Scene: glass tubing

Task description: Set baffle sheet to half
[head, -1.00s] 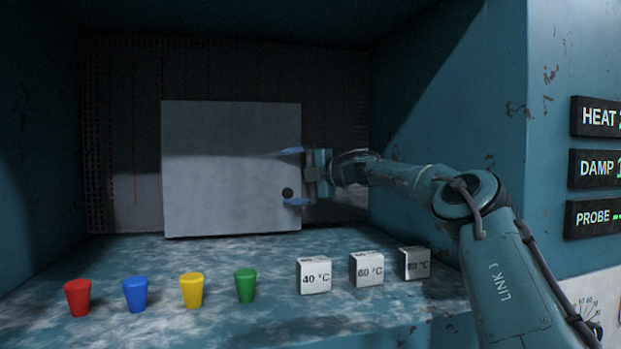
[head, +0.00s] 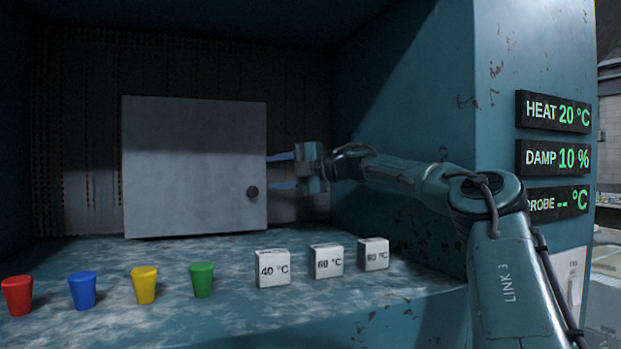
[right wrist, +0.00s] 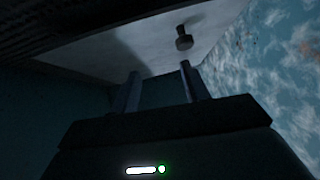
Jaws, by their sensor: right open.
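The baffle sheet (head: 190,150) is a flat grey square panel standing upright at the back of the teal recess, with perforated wall showing on both sides of it. A dark round knob (head: 252,192) sits near its lower right edge. My right gripper (head: 270,171) is open and empty just right of the sheet's right edge, its fingers pointing left. I cannot tell whether the fingertips touch the edge. In the right wrist view, the knob (right wrist: 184,41) stands out from the sheet (right wrist: 110,50), beyond my open fingers (right wrist: 160,72). My left gripper is out of view.
Red (head: 17,295), blue (head: 82,290), yellow (head: 144,285) and green (head: 202,280) cups stand along the ledge. Three white temperature cubes (head: 272,268) stand to their right. Readouts (head: 553,112) on the right pillar show heat 20 °C, damp 10 %, probe blank.

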